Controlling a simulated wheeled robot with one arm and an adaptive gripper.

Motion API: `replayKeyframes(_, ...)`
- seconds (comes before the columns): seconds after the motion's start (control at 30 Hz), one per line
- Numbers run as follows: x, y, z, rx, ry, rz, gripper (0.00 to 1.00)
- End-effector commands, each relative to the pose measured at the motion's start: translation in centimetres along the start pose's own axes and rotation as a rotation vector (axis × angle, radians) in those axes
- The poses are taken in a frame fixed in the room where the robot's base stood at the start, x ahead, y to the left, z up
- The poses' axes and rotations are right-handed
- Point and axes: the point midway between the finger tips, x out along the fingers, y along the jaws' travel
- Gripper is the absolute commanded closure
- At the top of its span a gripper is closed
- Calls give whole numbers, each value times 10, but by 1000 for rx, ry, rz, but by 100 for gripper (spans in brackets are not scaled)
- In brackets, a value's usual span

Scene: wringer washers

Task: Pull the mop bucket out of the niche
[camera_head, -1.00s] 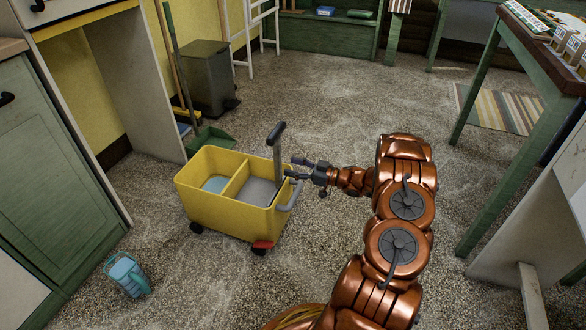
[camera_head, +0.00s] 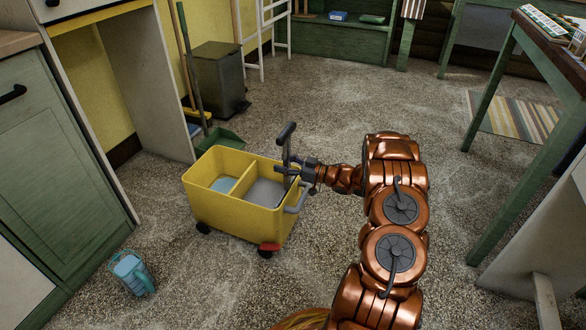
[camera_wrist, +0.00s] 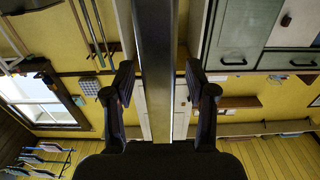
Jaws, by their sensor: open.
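The yellow mop bucket (camera_head: 236,207) stands on the speckled floor, out in front of the cabinet opening. It has two compartments, dark wheels, a red pedal and an upright grey handle post with a dark grip (camera_head: 286,132). My gripper (camera_head: 293,171) is at the post on the bucket's right side. In the wrist view the grey post (camera_wrist: 156,75) runs between the two dark fingers, with visible gaps on both sides. My gripper is open around the post. The niche (camera_head: 103,85) under the counter at left shows a yellow back wall and looks empty where visible.
A grey bin (camera_head: 220,80), broom handles and a green dustpan (camera_head: 219,140) are behind the bucket. A green table (camera_head: 515,90) stands at right.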

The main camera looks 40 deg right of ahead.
Motion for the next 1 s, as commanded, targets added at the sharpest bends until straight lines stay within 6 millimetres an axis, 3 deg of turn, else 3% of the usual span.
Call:
replayKeyframes(0.43,8,0,-1,0,1,-1,45)
replayKeyframes(0.9,7,0,-1,0,1,-1,94)
replayKeyframes(1.0,8,0,-1,0,1,-1,100)
